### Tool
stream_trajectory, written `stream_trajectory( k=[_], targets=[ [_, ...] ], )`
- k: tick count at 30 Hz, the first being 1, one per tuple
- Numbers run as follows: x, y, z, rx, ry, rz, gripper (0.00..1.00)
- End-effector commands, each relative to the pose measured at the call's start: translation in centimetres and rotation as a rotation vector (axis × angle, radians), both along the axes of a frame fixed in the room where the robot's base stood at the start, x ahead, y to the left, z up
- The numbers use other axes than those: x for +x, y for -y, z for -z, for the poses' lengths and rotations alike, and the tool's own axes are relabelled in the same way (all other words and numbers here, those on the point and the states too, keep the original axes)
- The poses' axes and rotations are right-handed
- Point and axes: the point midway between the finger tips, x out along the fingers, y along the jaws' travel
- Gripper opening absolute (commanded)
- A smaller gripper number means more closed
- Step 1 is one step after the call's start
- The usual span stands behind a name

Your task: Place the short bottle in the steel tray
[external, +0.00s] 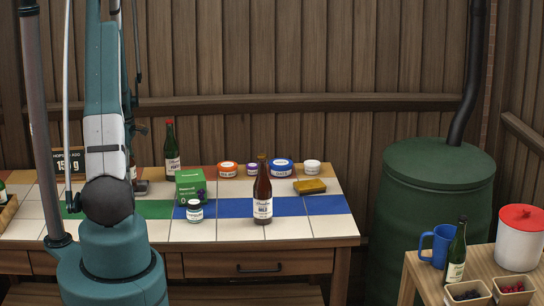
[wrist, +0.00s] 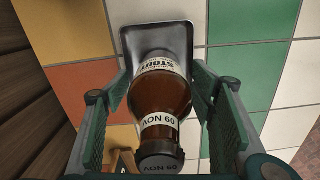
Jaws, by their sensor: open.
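The short brown bottle (wrist: 163,95), with a white STOUT label and a dark cap, stands between the fingers of my gripper (wrist: 158,76) in the wrist view. The fingers are open, one on each side of it. The bottle's base overlaps the steel tray (wrist: 132,40), a grey tray with a raised rim on the tiles. The base looks to be in the tray, but its contact with the tray floor is hidden. In the external view my arm hides most of the tray and bottle; a sliver of the bottle's label (external: 133,172) shows beside it.
A red-capped bottle (external: 171,152) stands behind, and a tall brown bottle (external: 262,192) farther right. Tubs line the back. The table's front right is clear.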

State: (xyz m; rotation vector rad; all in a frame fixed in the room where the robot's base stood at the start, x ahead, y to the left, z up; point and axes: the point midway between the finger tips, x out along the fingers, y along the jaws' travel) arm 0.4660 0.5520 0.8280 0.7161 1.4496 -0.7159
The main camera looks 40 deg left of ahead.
Motion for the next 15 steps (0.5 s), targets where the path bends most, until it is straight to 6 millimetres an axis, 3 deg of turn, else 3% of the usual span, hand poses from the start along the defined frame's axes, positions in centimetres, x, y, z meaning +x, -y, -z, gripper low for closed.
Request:
stream_trajectory(
  k=[8,15],
  targets=[
    [0.0,0.0,-1.3,0.000,0.000,0.000,0.55],
    [0.0,0.0,-4.2,0.000,0.000,0.000,0.55]
  ],
)
